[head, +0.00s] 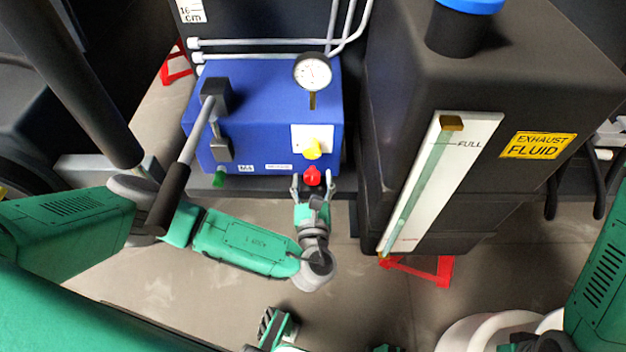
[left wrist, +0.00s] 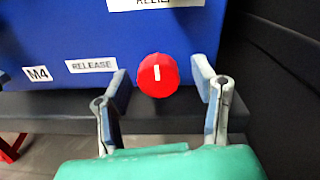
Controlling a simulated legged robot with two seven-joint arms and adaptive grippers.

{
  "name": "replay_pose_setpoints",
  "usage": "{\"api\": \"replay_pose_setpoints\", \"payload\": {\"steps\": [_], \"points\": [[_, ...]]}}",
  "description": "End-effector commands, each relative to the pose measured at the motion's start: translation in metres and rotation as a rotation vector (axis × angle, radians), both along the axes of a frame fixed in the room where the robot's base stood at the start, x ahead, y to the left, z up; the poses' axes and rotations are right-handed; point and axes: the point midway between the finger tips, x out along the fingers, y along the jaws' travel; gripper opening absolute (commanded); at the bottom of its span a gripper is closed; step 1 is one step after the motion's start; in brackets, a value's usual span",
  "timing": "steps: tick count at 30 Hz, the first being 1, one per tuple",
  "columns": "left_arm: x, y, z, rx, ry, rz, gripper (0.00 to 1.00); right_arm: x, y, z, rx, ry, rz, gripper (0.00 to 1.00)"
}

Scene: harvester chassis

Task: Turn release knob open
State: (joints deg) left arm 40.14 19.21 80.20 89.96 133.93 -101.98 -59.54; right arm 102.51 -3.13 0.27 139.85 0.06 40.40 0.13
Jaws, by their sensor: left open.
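The red release knob (head: 312,176) sits on the lower front of the blue hydraulic box (head: 265,105). In the left wrist view the knob (left wrist: 158,75) is round, with a white line that stands nearly upright. A RELEASE label (left wrist: 91,65) is on the box to its left. My left gripper (head: 312,184) is open, its fingers pointing at the box. In the left wrist view the fingers of the left gripper (left wrist: 160,80) stand on either side of the knob, with gaps on both sides. My right gripper cannot be made out clearly at the bottom of the head view.
A yellow knob (head: 312,149) is just above the red one. A green knob (head: 219,178) and a black-gripped lever (head: 170,195) are on the left. A gauge (head: 313,72) tops the box. The dark exhaust fluid tank (head: 480,90) stands close on the right.

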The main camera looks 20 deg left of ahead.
Motion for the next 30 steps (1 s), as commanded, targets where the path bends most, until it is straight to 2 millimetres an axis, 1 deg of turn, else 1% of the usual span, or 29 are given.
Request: {"api": "replay_pose_setpoints", "payload": {"steps": [2, 5, 6, 7, 14, 20, 26, 30], "points": [[0.0, 0.0, 0.0, 0.0, 0.0, 0.0, 0.53, 0.0, 0.0, 0.0, 0.0, 0.0, 0.0, 0.4], [0.0, 0.0, 0.0, 0.0, 0.0, 0.0, 0.21, 0.0, 0.0, 0.0, 0.0, 0.0, 0.0, 0.4], [0.0, 0.0, 0.0, 0.0, 0.0, 0.0, 0.07, 0.0, 0.0, 0.0, 0.0, 0.0, 0.0, 0.4], [0.0, 0.0, 0.0, 0.0, 0.0, 0.0, 0.04, 0.0, 0.0, 0.0, 0.0, 0.0, 0.0, 0.4], [0.0, 0.0, 0.0, -0.007, -0.002, 0.0, 0.04, 0.0, 0.0, 0.001, 0.0, 0.0, 0.0, 0.4], [-0.001, 0.0, 0.001, -0.059, -0.016, 0.002, 0.04, 0.0, 0.0, 0.008, 0.0, 0.0, 0.0, 0.4], [-0.001, 0.001, 0.001, -0.182, -0.05, 0.003, 0.04, 0.0, 0.0, 0.02, 0.0, 0.0, 0.0, 0.4], [-0.001, 0.001, 0.001, -0.302, -0.084, 0.005, 0.04, 0.0, 0.0, 0.03, 0.0, 0.0, 0.0, 0.4]]}}
